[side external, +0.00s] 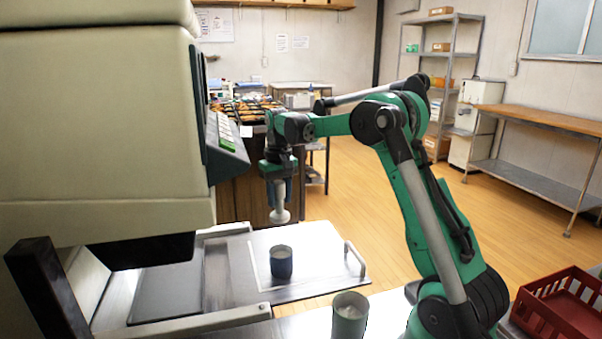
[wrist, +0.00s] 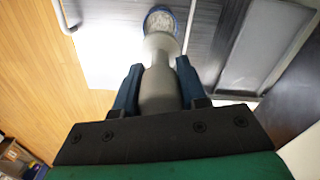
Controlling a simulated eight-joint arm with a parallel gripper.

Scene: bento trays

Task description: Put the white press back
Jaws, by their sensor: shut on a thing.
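The white press (side external: 280,212) hangs upright below my gripper (side external: 279,190), with its flat round foot at the bottom. My gripper is shut on it, and in the wrist view the press (wrist: 160,85) stands between the two blue fingers (wrist: 157,90). In the wrist view the cup's rim (wrist: 178,13) shows beyond the press foot, with pale contents inside. A grey-green cup (side external: 349,318) stands nearer the camera.
A metal tray (side external: 335,284) with a handle lies under the blue cup. A large beige machine (side external: 100,150) with a side panel stands at left. A red crate (side external: 560,310) is at lower right. Shelves and a wooden bench (side external: 545,121) are far back.

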